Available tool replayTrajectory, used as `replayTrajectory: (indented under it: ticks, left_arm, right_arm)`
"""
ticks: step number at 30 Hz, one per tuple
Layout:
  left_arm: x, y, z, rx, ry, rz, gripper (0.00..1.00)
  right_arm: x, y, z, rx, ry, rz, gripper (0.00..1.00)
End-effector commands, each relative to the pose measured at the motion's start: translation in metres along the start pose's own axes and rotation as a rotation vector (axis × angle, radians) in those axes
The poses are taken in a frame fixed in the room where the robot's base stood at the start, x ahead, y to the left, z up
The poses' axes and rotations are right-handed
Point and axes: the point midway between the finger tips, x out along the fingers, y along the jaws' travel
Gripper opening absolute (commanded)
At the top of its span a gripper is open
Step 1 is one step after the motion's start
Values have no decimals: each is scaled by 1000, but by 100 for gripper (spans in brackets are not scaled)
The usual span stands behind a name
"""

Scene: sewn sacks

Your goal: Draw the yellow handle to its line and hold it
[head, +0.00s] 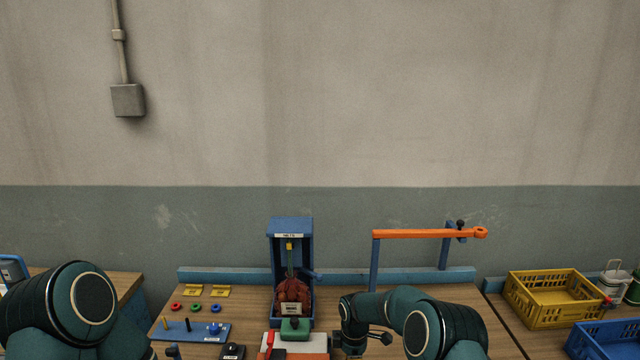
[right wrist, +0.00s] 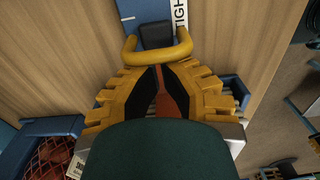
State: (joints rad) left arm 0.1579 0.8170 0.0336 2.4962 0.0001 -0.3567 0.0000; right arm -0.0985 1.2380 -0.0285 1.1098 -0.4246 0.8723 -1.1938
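The yellow handle (right wrist: 158,57) is a bent bar at the top of the right wrist view, on a blue panel with a white strip whose lettering is cut off. My right gripper (right wrist: 159,69) is just below the bar, its stepped yellow fingers converging at it. I cannot tell whether they grip it. A red-brown piece shows between the fingers. In the head view the right gripper's arm is over the bench, right of the blue stand, and the handle is hidden. My left arm shows at the left; its gripper is out of view.
The blue stand (head: 291,224) holds a red net sack (head: 293,296). An orange bar (head: 420,234) on blue posts stands at the right. A peg board (head: 196,333) with coloured rings behind it lies at the left. A yellow crate (head: 553,313) is at the far right.

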Motion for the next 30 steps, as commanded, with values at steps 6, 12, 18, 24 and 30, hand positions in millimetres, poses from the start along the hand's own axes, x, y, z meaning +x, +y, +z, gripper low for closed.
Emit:
replayTrajectory:
  ticks: [6,12,18,24,30]
  left_arm:
    - [2,-1,0,0,0,0,60]
    - [3,-1,0,0,0,0,60]
    - [4,-2,1,0,0,0,60]
    - [4,-2,1,0,0,0,60]
    - [4,-2,1,0,0,0,60]
  right_arm:
    - [1,0,11,2,-3,-1,0]
    - [0,0,18,2,-4,0,0]
    - [0,1,26,3,-4,1,0]
    - [0,0,29,2,-4,1,0]
    - [0,0,29,2,-4,1,0]
